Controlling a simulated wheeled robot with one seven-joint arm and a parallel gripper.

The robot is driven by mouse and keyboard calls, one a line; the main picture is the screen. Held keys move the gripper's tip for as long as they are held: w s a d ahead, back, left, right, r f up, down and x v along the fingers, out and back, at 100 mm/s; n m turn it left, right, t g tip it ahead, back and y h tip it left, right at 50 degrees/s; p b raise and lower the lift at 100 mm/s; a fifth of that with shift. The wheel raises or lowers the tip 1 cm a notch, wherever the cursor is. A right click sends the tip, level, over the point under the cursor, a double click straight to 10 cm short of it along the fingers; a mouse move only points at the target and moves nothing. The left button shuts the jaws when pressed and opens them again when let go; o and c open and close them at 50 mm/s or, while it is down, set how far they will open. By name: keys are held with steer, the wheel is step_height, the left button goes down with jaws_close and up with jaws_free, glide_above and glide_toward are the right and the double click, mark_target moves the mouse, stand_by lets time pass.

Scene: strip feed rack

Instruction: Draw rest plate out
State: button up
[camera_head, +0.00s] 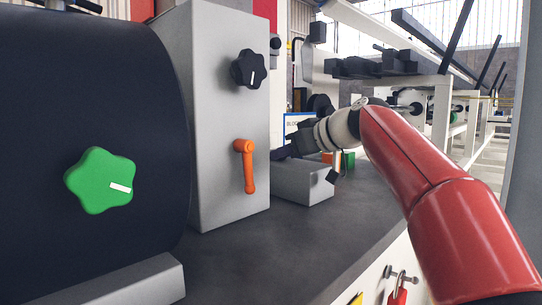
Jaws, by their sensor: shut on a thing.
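My gripper (284,151) is at the far end of my red arm, just above and behind a low light-grey block (298,184). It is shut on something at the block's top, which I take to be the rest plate. The fingertips and the held part are small, dark and partly hidden, so the exact grip cannot be made out. The grey block lies on the dark worktop, right of the tall grey housing. A small dark piece (333,176) shows at the block's right end.
The tall grey housing (225,195) carries a black knob (249,69) and an orange lever (246,165). A dark drum with a green knob (101,181) fills the left. The dark worktop (285,250) is clear in front. Green and orange items (348,161) stand behind.

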mark_target(322, 168)
steer(key=shift+s+d+b, duration=0.85)
steer(key=shift+s+d, duration=0.05)
stand_by(1.3)
steer(key=shift+s+d, duration=0.1)
steer(key=shift+d, duration=0.05)
steer(key=shift+s+d, duration=1.6)
stand_by(2.5)
steer(key=shift+s+d, duration=0.1)
steer(key=shift+d, duration=0.05)
steer(key=shift+s+d, duration=0.5)
steer(key=shift+s, duration=0.05)
stand_by(0.9)
